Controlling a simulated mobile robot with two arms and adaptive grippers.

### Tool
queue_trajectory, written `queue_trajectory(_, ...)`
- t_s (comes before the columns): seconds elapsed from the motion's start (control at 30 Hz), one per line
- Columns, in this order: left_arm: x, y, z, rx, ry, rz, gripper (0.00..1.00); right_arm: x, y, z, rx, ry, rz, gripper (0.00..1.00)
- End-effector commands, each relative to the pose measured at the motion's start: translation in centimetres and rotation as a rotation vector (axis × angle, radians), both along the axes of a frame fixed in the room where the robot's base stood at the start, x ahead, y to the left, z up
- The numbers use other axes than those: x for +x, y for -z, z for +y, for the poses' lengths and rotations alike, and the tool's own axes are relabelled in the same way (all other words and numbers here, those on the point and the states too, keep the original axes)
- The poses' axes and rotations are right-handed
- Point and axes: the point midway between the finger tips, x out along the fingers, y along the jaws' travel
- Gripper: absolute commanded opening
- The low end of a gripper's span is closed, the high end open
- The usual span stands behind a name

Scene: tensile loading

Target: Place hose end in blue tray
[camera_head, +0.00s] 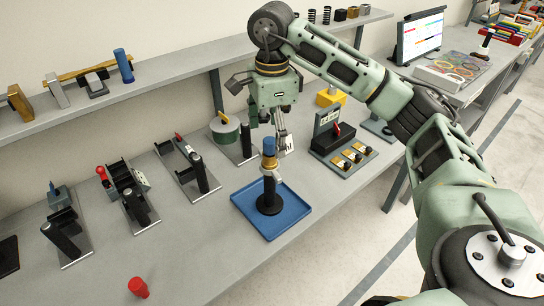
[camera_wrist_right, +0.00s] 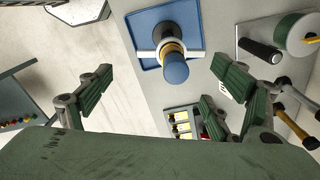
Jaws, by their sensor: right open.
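The blue tray (camera_head: 249,210) lies flat on the grey bench and also shows in the right wrist view (camera_wrist_right: 146,22). A black post with a round base (camera_head: 269,203) stands upright in it. What looks like the hose end (camera_head: 269,147), a blue cylinder with a tan-brass collar, sits upright on top of the post; its blue end shows in the right wrist view (camera_wrist_right: 174,70). My right gripper (camera_head: 262,112) is open and empty, close above and behind the piece. In the right wrist view its fingers (camera_wrist_right: 155,104) are spread wide. My left gripper is out of view.
Several small fixtures with black cylinders (camera_head: 137,195) stand left of the tray. A red piece (camera_head: 138,287) lies near the front. A green round fixture (camera_head: 225,132) and a panel with several yellow parts (camera_head: 345,155) stand behind. A shelf (camera_head: 165,75) runs above.

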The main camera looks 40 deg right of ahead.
Motion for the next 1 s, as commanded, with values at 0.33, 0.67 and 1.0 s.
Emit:
queue_trajectory(0.33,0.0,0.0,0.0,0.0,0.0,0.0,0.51,0.0,-2.3,0.0,-0.001,0.001,0.001,0.84)
queue_trajectory(0.67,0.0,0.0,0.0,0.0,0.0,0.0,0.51,0.0,-2.2,0.0,-0.001,0.001,0.001,0.84)
queue_trajectory(1.0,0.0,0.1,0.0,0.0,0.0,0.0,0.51,0.5,0.2,5.7,0.16,-0.058,-0.02,0.84)
